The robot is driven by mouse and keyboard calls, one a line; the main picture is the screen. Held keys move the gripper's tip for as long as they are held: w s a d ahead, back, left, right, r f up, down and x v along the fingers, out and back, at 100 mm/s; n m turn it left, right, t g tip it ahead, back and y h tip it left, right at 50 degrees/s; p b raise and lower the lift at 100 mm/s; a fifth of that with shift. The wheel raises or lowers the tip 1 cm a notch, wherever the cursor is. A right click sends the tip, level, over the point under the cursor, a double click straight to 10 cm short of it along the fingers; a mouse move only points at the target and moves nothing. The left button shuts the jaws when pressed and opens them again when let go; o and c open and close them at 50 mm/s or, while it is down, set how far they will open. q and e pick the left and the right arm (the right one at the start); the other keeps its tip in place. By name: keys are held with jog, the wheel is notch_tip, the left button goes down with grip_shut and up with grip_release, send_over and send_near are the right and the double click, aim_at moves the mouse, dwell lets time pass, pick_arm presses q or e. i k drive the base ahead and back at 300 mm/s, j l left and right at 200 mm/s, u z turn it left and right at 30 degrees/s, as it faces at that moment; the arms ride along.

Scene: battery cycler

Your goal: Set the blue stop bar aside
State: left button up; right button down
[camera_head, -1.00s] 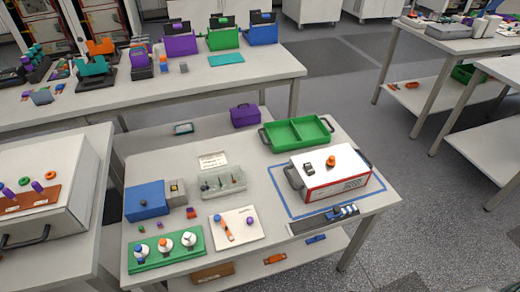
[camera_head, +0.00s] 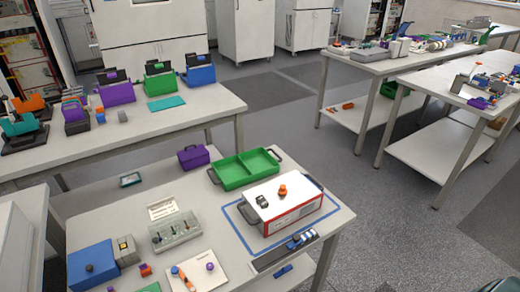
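Two blue pieces could be the blue stop bar, and I cannot tell which is. One is a blue piece with pale parts (camera_head: 301,240) on a dark strip (camera_head: 270,257) along the front right edge of the near table. The other is a small blue bar (camera_head: 283,271) below that edge, seemingly on the lower shelf. A white box with a red edge (camera_head: 284,206) stands just behind the strip, inside a blue outline. Neither of my grippers is in view.
The near table (camera_head: 330,223) also holds a green two-compartment tray (camera_head: 232,176), a purple case (camera_head: 193,157), a blue box (camera_head: 92,266) and a grey tray of small parts (camera_head: 174,231). Another bench (camera_head: 215,108) stands behind. Grey floor (camera_head: 400,235) is open to the right.

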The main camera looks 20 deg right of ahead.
aim_at(297, 239)
jog(key=z, duration=1.15)
